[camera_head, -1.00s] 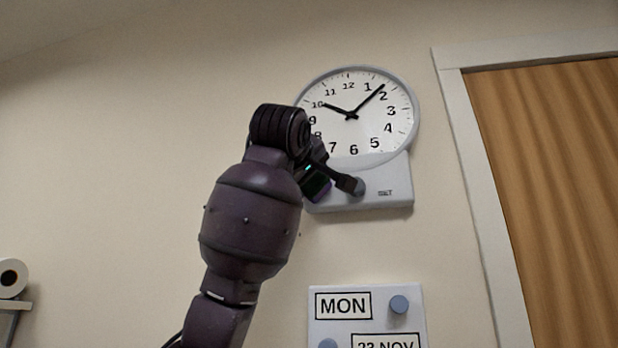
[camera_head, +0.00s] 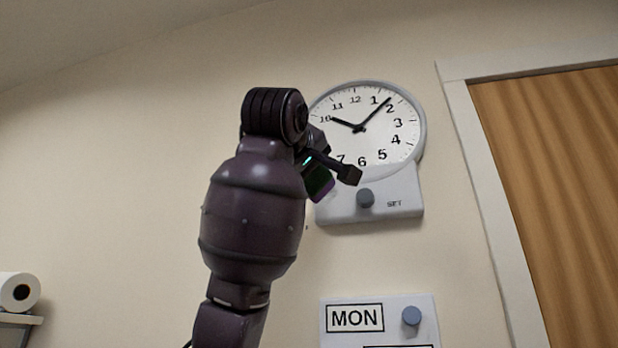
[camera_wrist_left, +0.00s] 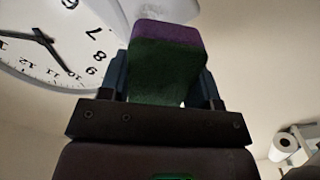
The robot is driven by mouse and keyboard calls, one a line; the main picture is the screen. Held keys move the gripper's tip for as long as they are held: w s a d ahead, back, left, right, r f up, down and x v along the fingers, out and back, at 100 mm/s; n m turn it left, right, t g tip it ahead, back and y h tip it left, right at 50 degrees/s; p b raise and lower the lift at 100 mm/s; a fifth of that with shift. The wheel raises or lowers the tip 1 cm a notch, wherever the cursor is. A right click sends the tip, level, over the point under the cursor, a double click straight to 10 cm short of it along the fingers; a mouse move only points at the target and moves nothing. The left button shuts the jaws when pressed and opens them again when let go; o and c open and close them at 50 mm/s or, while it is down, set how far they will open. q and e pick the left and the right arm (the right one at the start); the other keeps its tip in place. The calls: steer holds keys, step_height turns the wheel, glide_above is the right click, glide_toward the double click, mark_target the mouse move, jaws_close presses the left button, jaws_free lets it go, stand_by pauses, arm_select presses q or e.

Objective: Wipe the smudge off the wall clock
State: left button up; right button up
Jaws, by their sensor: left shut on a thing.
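The wall clock (camera_head: 388,158) has a white face with a grey rim above a grey base panel with a knob (camera_head: 366,198) marked SET. I see no smudge on the visible face; the lower left around 8 and 9 is hidden by my left arm in the head view. My left gripper (camera_head: 334,177) is shut on a green and purple block (camera_head: 320,187), like a sponge or eraser, at the clock's lower left. In the left wrist view the block (camera_wrist_left: 165,62) sits between the fingers, beside the clock face (camera_wrist_left: 60,58). I cannot tell whether it touches the clock. My right gripper is out of view.
A board reading MON (camera_head: 379,339) with a round blue-grey knob hangs below the clock. A white-framed opening with a wood-coloured panel (camera_head: 560,190) is on the right. The wall left of my arm is bare.

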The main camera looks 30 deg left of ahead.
arm_select(q)
steer(key=v, duration=0.3)
stand_by(0.5)
stand_by(0.7)
